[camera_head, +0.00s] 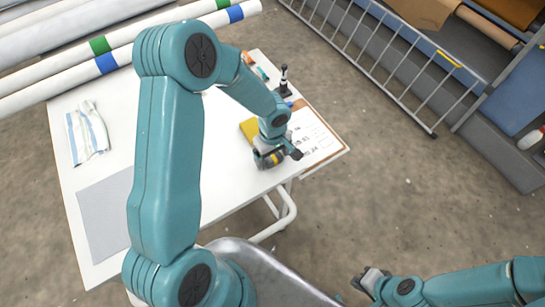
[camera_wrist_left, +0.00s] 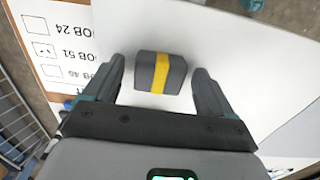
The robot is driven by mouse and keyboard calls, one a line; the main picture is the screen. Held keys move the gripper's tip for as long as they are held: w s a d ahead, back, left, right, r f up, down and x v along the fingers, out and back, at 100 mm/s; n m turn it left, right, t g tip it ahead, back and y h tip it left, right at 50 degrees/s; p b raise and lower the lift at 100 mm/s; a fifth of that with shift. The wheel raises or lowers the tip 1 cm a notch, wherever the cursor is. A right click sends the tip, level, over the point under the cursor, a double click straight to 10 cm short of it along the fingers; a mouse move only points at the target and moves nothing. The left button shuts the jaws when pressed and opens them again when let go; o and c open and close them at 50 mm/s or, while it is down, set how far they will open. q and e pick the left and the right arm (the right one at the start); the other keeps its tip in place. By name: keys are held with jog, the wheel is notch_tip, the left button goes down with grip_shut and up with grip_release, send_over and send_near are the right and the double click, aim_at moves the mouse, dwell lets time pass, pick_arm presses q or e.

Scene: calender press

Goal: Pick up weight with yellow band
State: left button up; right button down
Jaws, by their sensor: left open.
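The weight with yellow band (camera_wrist_left: 145,72) is a dark grey block with a yellow stripe, resting on the white table top. In the head view the weight (camera_head: 264,161) is partly hidden by my left gripper (camera_head: 280,155). In the left wrist view the left gripper (camera_wrist_left: 158,70) is open, with one finger on either side of the weight. A gap shows between the weight and each finger. My right gripper (camera_head: 372,281) is at the lower right, away from the table and over the floor; its jaw opening is too small to judge.
The white table (camera_head: 115,170) also bears a striped cloth (camera_head: 87,132), a grey mat (camera_head: 104,215), a yellow item (camera_head: 249,129), a dark upright tool (camera_head: 284,82) and a board with job labels (camera_head: 318,140). A ladder (camera_head: 400,75) lies beyond, with floor between.

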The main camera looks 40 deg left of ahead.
pick_arm(q)
jog(key=c, duration=1.5)
jog(key=shift+r, duration=0.15)
